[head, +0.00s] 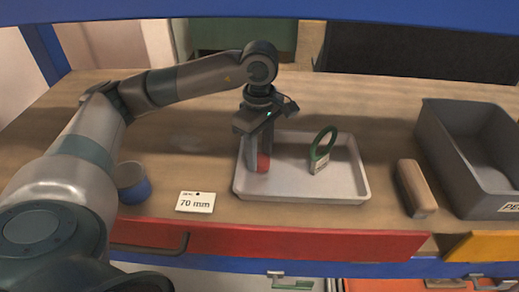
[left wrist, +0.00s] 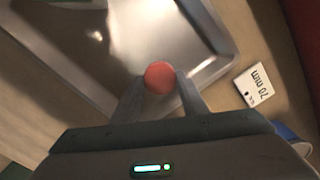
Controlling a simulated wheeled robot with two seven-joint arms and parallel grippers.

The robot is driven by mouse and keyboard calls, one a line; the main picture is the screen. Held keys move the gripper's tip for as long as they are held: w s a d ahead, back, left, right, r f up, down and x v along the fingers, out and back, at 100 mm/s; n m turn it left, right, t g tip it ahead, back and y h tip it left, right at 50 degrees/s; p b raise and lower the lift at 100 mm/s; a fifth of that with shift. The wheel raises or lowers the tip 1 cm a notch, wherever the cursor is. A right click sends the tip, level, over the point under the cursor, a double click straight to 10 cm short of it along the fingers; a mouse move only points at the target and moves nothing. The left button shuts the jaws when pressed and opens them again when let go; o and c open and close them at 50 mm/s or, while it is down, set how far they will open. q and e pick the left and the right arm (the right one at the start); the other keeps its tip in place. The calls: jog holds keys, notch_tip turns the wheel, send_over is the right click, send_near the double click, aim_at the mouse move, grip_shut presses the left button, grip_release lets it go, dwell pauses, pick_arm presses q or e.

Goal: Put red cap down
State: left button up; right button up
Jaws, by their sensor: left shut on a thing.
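The red cap (head: 263,162) is in my left gripper (head: 257,163), at the left end of the light tray (head: 300,194). My left gripper points down and is shut on the cap. In the left wrist view the cap (left wrist: 159,77) shows as a round red top between the two fingertips (left wrist: 160,88), over the tray (left wrist: 215,70) near its rim. I cannot tell whether the cap touches the tray floor. My right gripper is not in view.
A green ring with a tag (head: 322,150) stands in the tray's right half. A "70 mm" card (head: 195,202) and a blue cup (head: 133,184) are left of the tray. A brush-like block (head: 415,189) and a grey bin (head: 450,150) are at right. The tray's middle is clear.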

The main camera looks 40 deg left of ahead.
pick_arm(q)
jog(key=shift+f, duration=0.2)
jog(key=shift+f+b, duration=0.2)
jog(key=shift+b, duration=0.15)
jog(key=o, duration=1)
jog(key=shift+r, duration=0.15)
